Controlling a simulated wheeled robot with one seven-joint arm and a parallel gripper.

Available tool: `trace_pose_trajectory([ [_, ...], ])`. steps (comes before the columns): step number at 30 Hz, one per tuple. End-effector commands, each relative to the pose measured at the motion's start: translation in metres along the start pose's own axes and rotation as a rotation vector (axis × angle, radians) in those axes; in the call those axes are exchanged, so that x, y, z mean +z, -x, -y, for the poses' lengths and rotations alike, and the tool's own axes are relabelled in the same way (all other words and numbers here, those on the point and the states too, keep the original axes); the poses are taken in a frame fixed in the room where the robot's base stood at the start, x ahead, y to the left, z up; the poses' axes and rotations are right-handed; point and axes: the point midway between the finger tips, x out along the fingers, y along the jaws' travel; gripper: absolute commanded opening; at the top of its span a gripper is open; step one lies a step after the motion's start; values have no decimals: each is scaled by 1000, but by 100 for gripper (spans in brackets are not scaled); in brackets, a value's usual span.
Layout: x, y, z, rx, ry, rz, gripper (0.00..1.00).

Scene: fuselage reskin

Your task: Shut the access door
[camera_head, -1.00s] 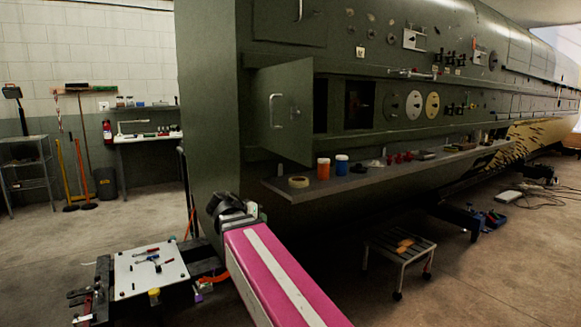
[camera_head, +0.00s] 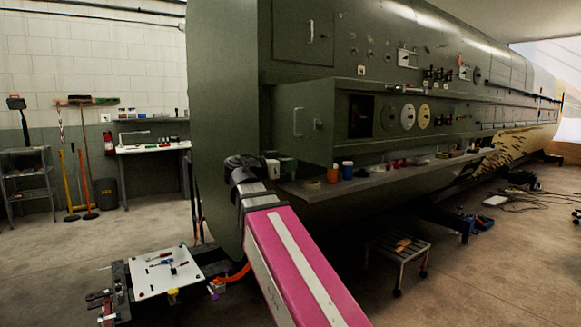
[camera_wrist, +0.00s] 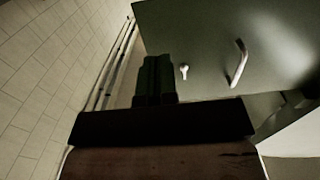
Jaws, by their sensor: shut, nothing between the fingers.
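The access door (camera_head: 306,122) is a flat green panel with a bar handle (camera_head: 297,121) and a small latch (camera_head: 318,124). It stands open, swung out from the green fuselage side, with the dark opening (camera_head: 361,116) to its right. My gripper (camera_head: 286,166) is at the door's lower left corner in the head view. In the wrist view my gripper (camera_wrist: 155,73) has its fingers together and empty, left of the latch and handle (camera_wrist: 238,63), overlapping the door's (camera_wrist: 210,45) left edge. I cannot tell whether the fingers touch the door.
A narrow shelf (camera_head: 345,189) below the door carries an orange jar (camera_head: 334,174), a blue-capped jar (camera_head: 347,170) and a tape roll (camera_head: 312,184). A step stool (camera_head: 398,257) stands beneath. A white tool board (camera_head: 165,271) stands at lower left.

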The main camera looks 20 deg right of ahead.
Motion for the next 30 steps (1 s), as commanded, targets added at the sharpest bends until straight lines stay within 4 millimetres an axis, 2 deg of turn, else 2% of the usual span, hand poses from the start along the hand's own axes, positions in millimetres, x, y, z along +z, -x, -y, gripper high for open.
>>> trace_pose_trajectory([
  [18,0,-91,0,2,2,1,0],
  [24,0,-108,0,1,1,1,0],
  [30,0,-112,0,-1,1,1,0],
])
